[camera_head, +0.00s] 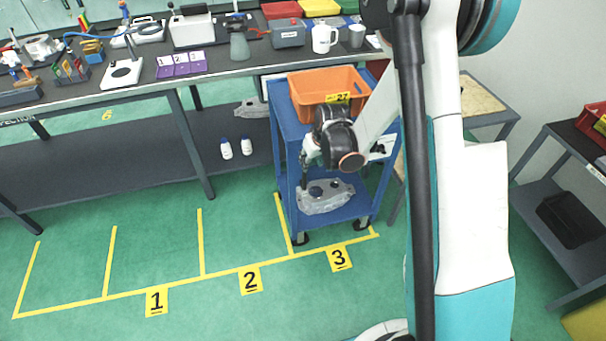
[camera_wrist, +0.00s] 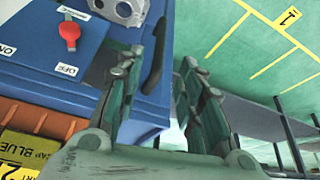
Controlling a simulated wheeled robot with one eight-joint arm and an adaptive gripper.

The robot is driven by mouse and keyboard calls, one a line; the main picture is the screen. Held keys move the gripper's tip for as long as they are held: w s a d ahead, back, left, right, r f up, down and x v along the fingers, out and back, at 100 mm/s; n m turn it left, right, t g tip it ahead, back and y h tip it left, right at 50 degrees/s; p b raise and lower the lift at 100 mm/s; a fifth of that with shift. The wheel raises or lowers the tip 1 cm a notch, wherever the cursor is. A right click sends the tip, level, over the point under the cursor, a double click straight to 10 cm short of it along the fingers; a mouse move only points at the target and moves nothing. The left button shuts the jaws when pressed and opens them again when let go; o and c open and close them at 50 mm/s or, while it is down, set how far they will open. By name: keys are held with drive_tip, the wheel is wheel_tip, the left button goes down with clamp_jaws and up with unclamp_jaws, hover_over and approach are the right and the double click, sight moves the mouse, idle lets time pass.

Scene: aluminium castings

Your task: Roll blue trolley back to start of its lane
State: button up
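The blue trolley (camera_head: 281,110) stands upright in the lane marked 3, at the right end of the yellow floor grid. It carries an orange bin on its top and a grey metal casting on its lower shelf. My gripper (camera_head: 305,175) is at the trolley's left front side, below the top. In the wrist view the trolley's blue panel (camera_wrist: 50,45) fills the left side. My gripper's fingers (camera_wrist: 162,60) are apart beside a dark bar at the panel's edge. I cannot tell whether either finger touches the trolley.
The orange bin (camera_head: 298,84) has a yellow label. The yellow lane lines (camera_head: 202,240) to the left enclose clear green floor. A grey rack (camera_head: 560,190) stands at right.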

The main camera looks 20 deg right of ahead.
sight(304, 174)
drive_tip(key=b+x, duration=0.5)
drive_tip(key=x, duration=0.8)
drive_tip(key=shift+w+f, duration=0.15)
drive_tip(key=shift+f, duration=0.15)
clamp_jaws()
